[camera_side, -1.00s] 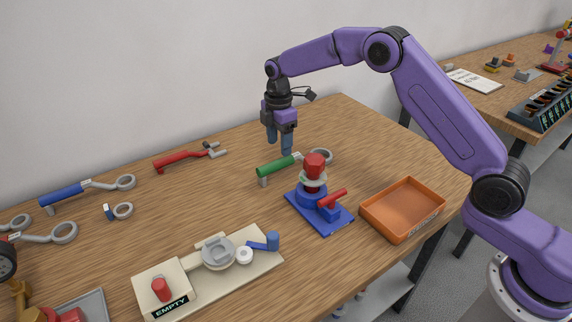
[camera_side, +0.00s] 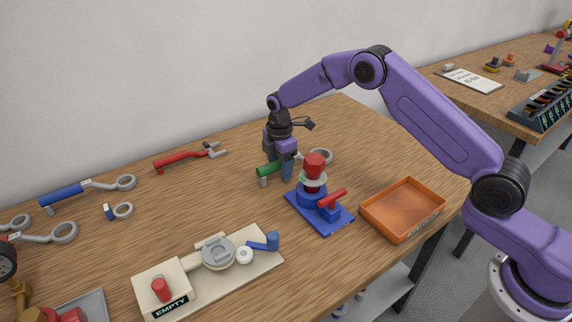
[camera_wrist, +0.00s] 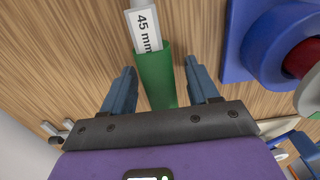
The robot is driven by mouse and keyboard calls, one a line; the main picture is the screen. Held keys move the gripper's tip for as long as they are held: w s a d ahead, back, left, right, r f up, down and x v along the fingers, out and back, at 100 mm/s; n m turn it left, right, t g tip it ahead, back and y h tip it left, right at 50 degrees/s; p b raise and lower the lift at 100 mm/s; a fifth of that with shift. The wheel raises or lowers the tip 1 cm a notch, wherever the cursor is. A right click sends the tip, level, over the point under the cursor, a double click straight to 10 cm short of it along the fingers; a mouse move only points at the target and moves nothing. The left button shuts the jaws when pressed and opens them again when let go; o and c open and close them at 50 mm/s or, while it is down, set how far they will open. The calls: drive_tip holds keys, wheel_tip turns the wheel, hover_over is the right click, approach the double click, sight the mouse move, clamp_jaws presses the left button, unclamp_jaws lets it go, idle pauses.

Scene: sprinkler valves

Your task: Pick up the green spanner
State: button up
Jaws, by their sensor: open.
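In the wrist view the gripper (camera_wrist: 160,82) is open, one finger on each side of the handle, with a gap on both sides. The gripper hides part of the handle in the side view.
A blue valve stand (camera_side: 323,220) with a red top is close in front of my gripper. An orange tray (camera_side: 372,222) is to the right. A red spanner (camera_side: 180,160) and a blue spanner (camera_side: 62,194) lie to the left. A beige "EMPTY" board (camera_side: 200,288) is in front.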

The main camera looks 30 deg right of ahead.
clamp_jaws()
drive_tip(key=shift+r, duration=0.15)
wheel_tip(320, 180, up, 10)
drive_tip(key=shift+f, duration=0.1)
idle(0.4)
drive_tip(key=shift+r, duration=2.05)
